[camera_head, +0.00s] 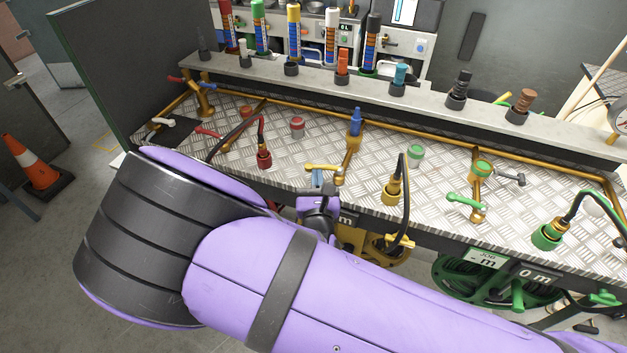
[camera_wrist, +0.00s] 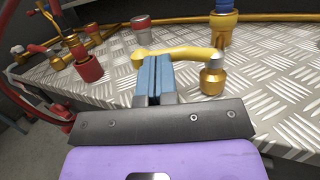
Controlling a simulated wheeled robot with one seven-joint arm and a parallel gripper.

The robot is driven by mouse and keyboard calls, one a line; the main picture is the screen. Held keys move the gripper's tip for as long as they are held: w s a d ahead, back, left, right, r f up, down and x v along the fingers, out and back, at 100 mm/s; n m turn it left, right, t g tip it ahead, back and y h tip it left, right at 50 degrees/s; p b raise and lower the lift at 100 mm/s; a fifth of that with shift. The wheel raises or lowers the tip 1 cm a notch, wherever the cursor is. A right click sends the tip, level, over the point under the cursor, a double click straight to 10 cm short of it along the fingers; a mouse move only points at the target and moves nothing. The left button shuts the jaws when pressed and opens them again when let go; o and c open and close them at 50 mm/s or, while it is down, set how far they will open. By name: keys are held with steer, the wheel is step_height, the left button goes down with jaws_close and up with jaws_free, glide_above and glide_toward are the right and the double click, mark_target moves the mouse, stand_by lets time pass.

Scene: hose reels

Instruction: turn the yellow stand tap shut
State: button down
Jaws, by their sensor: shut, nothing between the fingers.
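The yellow stand tap has a yellow lever (camera_head: 322,167) that points left from its brass valve body (camera_head: 340,178), crosswise to the brass branch pipe (camera_head: 349,158). In the wrist view the yellow lever (camera_wrist: 185,53) runs level across the picture, with the brass and grey valve end (camera_wrist: 213,78) at its right. My gripper (camera_head: 318,178) is shut and empty, its blue fingertips (camera_wrist: 153,72) pressed together. They are just on the near side of the lever, close to its free left end. I cannot tell whether they touch it.
A red hose end (camera_head: 264,158) stands to the left and a yellow hose end (camera_head: 391,194) to the right. A green lever (camera_head: 463,200) lies farther right. A blue plug (camera_head: 356,122) stands behind the tap. Hose reels (camera_head: 487,275) hang below the bench's front edge.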

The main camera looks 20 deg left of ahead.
stand_by(0.3)
steer(key=m+h, duration=0.1)
steer(key=w+m+h, duration=0.1)
steer(key=h, duration=0.1)
steer(key=a+m+h, duration=0.1)
steer(key=h, duration=0.1)
steer(key=shift+w+a+t, duration=0.1)
steer(key=shift+w+t, duration=0.15)
steer(key=shift+t, duration=0.15)
steer(key=shift+w+a, duration=0.15)
steer(key=shift+w, duration=0.15)
